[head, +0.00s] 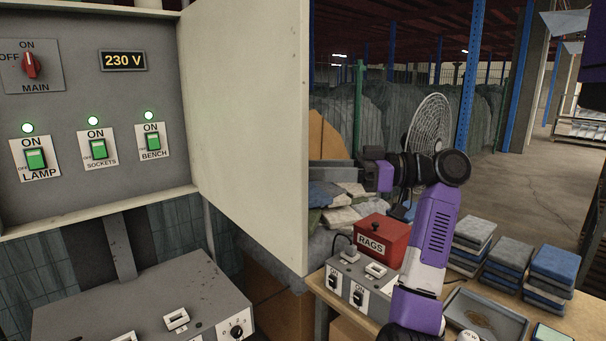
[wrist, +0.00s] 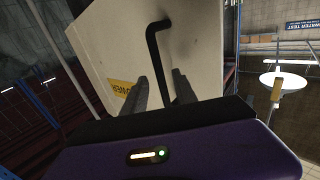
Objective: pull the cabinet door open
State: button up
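The cabinet door (head: 250,120) is a pale panel, swung well out from the right side of the grey cabinet (head: 75,75), whose inside is visible. The wrist view shows the door's outer face (wrist: 110,45) with a bent black handle (wrist: 153,55) and a yellow label. My gripper (wrist: 163,82) is at the handle, its two dark fingers apart. The lower part of the handle bar runs between the fingers, with gaps visible; I cannot tell whether either finger touches it. In the head view my purple arm reaches up right of the door, and the fingers cannot be made out.
A workbench (head: 575,321) stands below the arm at right, with a red RAGS box (head: 382,240), a grey switch box (head: 350,280), a tray (head: 487,318) and stacked cloths (head: 510,258). A grey control box (head: 145,300) stands below the cabinet. Open floor lies at far right.

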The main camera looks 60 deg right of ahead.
jog(key=shift+b+v, duration=0.35)
jog(key=shift+v, duration=1.75)
